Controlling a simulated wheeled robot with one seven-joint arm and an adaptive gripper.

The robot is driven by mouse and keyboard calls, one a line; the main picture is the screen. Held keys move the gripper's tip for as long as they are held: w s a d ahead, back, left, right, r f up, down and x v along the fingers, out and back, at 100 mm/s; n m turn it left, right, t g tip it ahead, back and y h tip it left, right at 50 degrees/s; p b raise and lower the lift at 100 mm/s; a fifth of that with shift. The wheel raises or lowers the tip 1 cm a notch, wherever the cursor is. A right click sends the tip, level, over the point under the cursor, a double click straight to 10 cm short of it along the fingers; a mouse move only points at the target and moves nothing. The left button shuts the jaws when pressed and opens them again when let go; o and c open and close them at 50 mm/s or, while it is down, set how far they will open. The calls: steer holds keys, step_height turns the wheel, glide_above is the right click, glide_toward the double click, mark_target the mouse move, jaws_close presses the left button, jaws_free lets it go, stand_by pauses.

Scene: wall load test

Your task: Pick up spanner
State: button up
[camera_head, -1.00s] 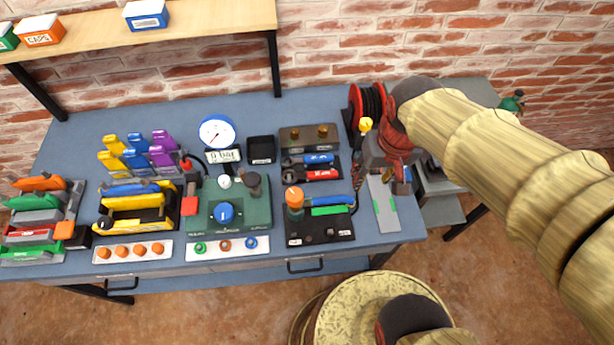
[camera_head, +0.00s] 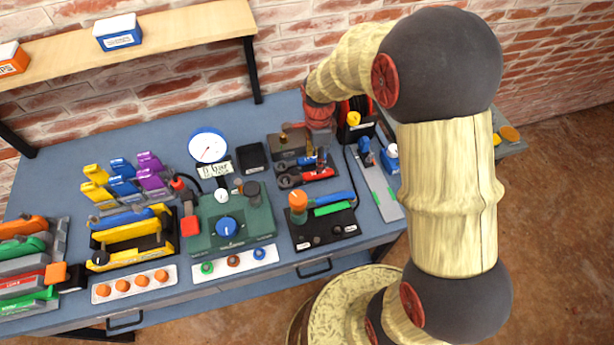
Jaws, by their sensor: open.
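Two tools with dark, ring-like heads lie side by side behind the black board, and they look like spanners. One has a red handle (camera_head: 317,174). The other has a blue handle (camera_head: 321,158), partly covered by my gripper. My gripper (camera_head: 320,148) hangs from the red wrist over the back right of the bench, just above or beside these tools. It is open, but its fingertips are small and partly hidden, and I cannot tell whether they touch a handle.
A black board (camera_head: 325,232) with an orange knob stands in front of the tools. A brown block (camera_head: 288,148) and black tray (camera_head: 252,157) stand near. The green pump unit (camera_head: 232,226) is left.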

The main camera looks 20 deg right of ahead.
mark_target(314, 174)
steer(key=shift+w+a+f+b, duration=0.15)
steer(key=shift+f+b, duration=0.5)
steer(key=shift+f, duration=1.3)
steer(key=shift+w+a+f+b, duration=0.15)
steer(key=shift+f+b, duration=0.5)
steer(key=shift+f, duration=1.3)
steer(key=shift+s, duration=0.1)
steer(key=c, duration=0.3)
steer(key=c, duration=0.7)
jaws_close()
